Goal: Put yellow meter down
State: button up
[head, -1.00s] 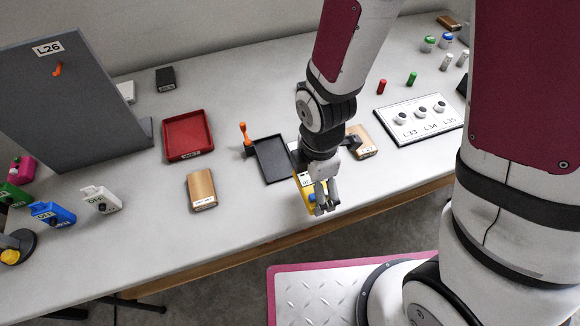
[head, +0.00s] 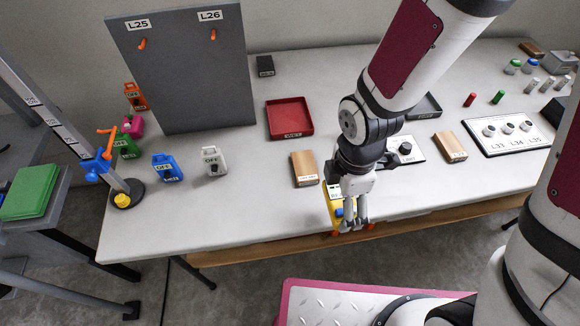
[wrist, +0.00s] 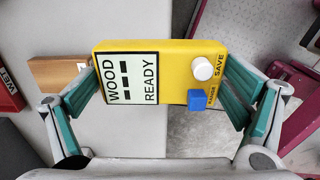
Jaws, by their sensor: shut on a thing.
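The yellow meter (wrist: 180,88) has a white panel reading WOOD READY, a white knob and a blue button. My gripper (wrist: 163,95) is shut on it, with a green-padded finger at each end. In the head view the meter (head: 334,208) is partly hidden by my gripper (head: 350,214), at the front edge of the white table (head: 250,215). The wrist view shows the meter partly over the table and partly over the floor. Its height above the table is hard to tell.
A wooden block (head: 305,168) lies left of my gripper, with a red tray (head: 289,118) behind it. White (head: 213,161) and blue (head: 166,168) meters marked OFF stand farther left. A grey board (head: 185,75) rises behind them. The table's front left is clear.

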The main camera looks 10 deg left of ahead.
jog(key=b, duration=0.1)
send_over(305, 167)
jog(key=shift+s+f, duration=0.15)
jog(key=shift+f, duration=2.35)
jog(key=shift+f+b, duration=0.15)
jog(key=shift+b, duration=0.15)
jog(key=o, duration=1.1)
jog(key=shift+c, duration=0.2)
